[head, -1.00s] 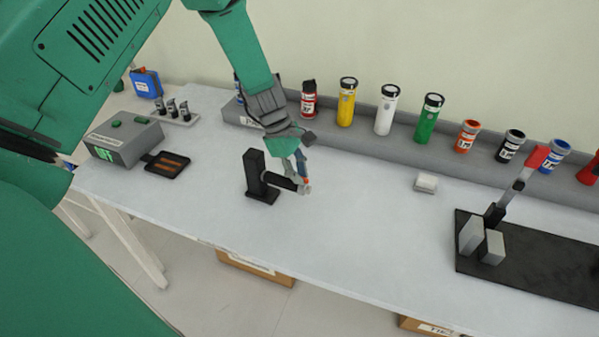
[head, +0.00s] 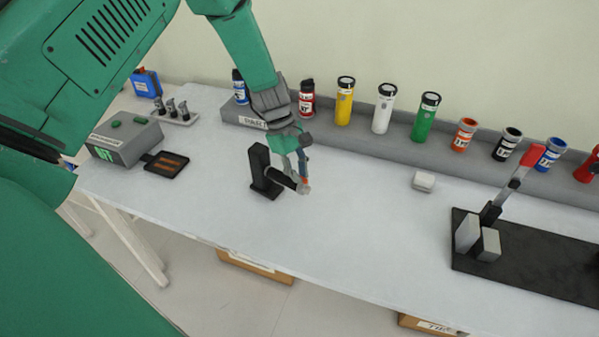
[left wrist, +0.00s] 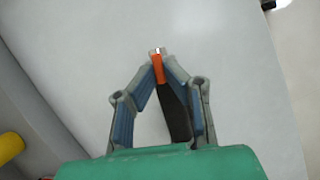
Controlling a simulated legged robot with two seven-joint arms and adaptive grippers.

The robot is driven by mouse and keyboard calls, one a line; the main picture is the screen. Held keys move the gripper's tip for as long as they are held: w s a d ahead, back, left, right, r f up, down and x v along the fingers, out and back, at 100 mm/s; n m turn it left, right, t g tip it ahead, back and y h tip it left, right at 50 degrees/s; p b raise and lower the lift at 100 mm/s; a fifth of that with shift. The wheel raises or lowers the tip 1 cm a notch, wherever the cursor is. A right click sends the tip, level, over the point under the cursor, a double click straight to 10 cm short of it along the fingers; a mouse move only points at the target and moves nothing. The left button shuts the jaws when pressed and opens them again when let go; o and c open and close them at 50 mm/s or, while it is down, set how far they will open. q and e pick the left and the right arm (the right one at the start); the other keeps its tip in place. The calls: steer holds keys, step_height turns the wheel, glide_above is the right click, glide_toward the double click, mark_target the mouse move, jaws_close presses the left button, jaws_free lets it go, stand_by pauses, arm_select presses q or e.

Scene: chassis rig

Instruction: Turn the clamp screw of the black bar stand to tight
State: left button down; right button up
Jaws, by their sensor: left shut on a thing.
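The black bar stand (head: 259,168) stands upright on the pale table, left of the middle in the head view. Its black bar (head: 283,181) sticks out to the right, toward my left gripper (head: 303,184). In the left wrist view the black bar (left wrist: 174,110) runs between the fingers and ends in an orange part (left wrist: 158,68) with a pale tip. My left gripper's fingertips (left wrist: 158,62) are closed on this orange part at the bar's end. I cannot make out a separate clamp screw or its setting. My right gripper is not in view.
A grey ledge (head: 375,144) with several coloured bottles runs along the back. A small white block (head: 424,181) lies to the right. A grey box (head: 126,139) is at left. The front middle is clear.

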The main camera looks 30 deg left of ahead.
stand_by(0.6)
arm_select(q)
steer(key=c, duration=1.6)
jaws_free()
steer(key=shift+c, duration=0.2)
steer(key=v, duration=1.2)
